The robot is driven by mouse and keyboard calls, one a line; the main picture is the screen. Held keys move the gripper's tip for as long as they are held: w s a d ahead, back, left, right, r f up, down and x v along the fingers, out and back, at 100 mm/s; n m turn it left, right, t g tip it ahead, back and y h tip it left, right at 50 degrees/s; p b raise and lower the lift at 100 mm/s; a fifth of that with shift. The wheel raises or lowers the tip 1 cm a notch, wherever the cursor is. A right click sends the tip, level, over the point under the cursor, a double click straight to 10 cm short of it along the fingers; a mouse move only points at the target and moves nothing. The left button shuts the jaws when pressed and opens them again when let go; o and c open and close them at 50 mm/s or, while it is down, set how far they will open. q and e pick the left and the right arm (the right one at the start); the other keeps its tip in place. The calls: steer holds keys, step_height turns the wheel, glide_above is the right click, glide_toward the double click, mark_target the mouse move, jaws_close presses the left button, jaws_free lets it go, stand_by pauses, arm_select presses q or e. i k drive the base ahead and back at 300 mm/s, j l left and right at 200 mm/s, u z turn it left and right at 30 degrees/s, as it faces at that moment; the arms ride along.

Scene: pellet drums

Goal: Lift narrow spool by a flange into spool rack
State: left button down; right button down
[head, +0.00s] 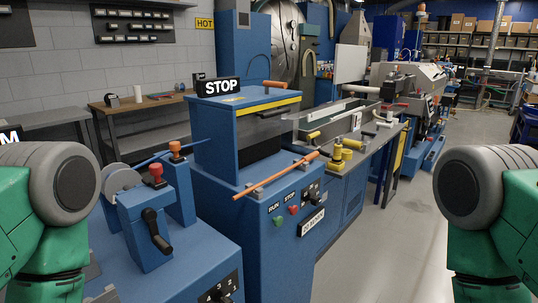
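I cannot make out a narrow spool or a spool rack for certain in the head view. A pale grey disc (119,182) stands on edge at the left, partly hidden behind a blue block on the blue machine; I cannot tell whether it is a spool flange. My green arms with grey joints show at the left and right edges. Neither gripper is in the picture.
A blue machine (262,238) marked STOP stands in front, with an orange rod (275,176) lying across it. A black crank handle (157,232) sticks out at the left. A workbench (143,103) stands by the wall. Grey floor (390,245) is clear at the right.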

mark_target(116, 177)
steer(key=u, duration=1)
